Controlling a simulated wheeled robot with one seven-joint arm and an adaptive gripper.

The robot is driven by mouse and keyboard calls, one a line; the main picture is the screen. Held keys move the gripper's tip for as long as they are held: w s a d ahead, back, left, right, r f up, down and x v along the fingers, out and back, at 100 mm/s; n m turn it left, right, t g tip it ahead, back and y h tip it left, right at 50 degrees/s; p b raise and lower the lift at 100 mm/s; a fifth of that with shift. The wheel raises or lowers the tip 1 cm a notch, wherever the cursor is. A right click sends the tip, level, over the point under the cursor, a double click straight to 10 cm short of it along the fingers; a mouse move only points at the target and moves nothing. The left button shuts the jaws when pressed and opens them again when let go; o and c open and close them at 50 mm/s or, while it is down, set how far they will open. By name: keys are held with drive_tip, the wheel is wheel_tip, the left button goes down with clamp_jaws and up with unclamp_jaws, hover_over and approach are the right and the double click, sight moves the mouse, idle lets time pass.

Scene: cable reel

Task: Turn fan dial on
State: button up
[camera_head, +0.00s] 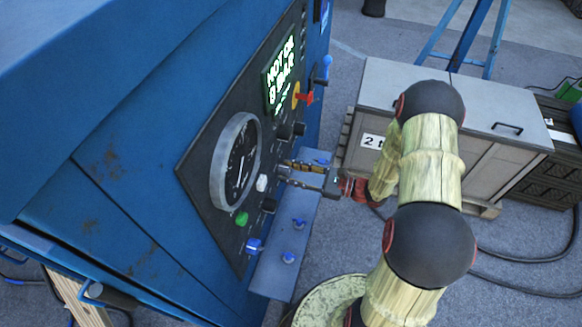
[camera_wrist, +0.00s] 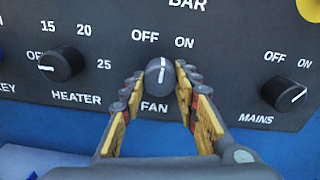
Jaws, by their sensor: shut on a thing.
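The fan dial (camera_wrist: 159,75) is a dark round knob with a white pointer line, in the middle of the wrist view. Its pointer stands nearly straight up, between the OFF and ON labels. My gripper (camera_wrist: 157,84) has its yellow-padded fingers on both sides of the dial, shut on it. In the head view my gripper (camera_head: 286,172) reaches the panel from the right, and I cannot make out the fan dial there.
The black control panel (camera_head: 210,145) is on a blue machine. The heater dial (camera_wrist: 62,60) is left of my fingers and the mains dial (camera_wrist: 283,93) is right. A blue ledge (camera_head: 275,265) juts out below. A grey cabinet (camera_head: 400,80) stands behind my arm.

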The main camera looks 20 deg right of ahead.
drive_tip(key=m+p, duration=0.4)
drive_tip(key=m, duration=0.1)
drive_tip(key=shift+m, duration=0.3)
idle(0.4)
drive_tip(key=o, duration=1.2)
drive_tip(key=shift+c, duration=0.2)
drive_tip(key=v, duration=1.2)
